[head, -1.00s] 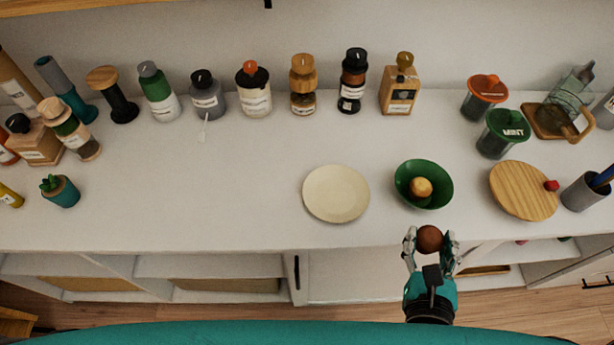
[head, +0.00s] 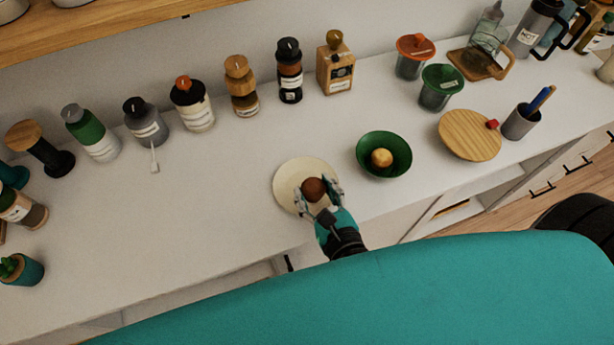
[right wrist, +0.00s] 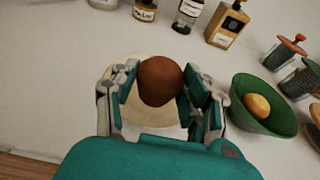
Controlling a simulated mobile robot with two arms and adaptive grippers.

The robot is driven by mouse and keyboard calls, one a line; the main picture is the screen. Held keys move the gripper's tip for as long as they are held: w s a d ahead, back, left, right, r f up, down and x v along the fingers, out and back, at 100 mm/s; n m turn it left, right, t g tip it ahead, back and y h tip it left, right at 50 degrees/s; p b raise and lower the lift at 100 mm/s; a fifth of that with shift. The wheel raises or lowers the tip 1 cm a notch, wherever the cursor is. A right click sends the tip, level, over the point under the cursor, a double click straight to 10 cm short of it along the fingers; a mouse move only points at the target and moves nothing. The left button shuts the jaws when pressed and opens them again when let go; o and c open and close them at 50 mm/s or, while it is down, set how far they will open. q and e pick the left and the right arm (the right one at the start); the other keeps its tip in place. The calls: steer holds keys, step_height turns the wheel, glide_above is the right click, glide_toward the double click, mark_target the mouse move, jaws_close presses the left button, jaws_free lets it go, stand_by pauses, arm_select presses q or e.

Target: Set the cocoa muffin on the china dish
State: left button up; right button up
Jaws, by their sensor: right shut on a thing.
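The cocoa muffin (head: 313,189) is a round brown thing between the fingers of my right gripper (head: 318,194). In the right wrist view the muffin (right wrist: 160,81) sits between both finger pads of the gripper (right wrist: 162,90), which is shut on it. The china dish (head: 288,178) is a round cream plate on the white counter. The muffin and fingertips are over the dish in the head view. In the right wrist view the dish (right wrist: 150,118) shows behind the muffin, partly hidden. I cannot tell whether the muffin touches it. My left gripper is not in view.
A green bowl (head: 367,145) with a yellowish round item (head: 381,158) stands right of the dish. Farther right are a round wooden board (head: 466,135) and a grey cup (head: 520,122). Several bottles line the counter's back.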

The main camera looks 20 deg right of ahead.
mark_target(308, 186)
steer(key=x, duration=0.4)
steer(key=shift+w+r, duration=0.15)
steer(key=shift+r, duration=0.25)
steer(key=shift+f+b, duration=0.3)
steer(key=shift+f, duration=1.5)
steer(key=shift+f, duration=0.1)
steer(key=o, duration=1.1)
steer(key=b+v, duration=0.2)
steer(key=v, duration=0.8)
steer(key=shift+s, duration=0.4)
steer(key=shift+s+r+b, duration=0.35)
steer(key=shift+s+r, duration=0.15)
steer(key=shift+s, duration=0.1)
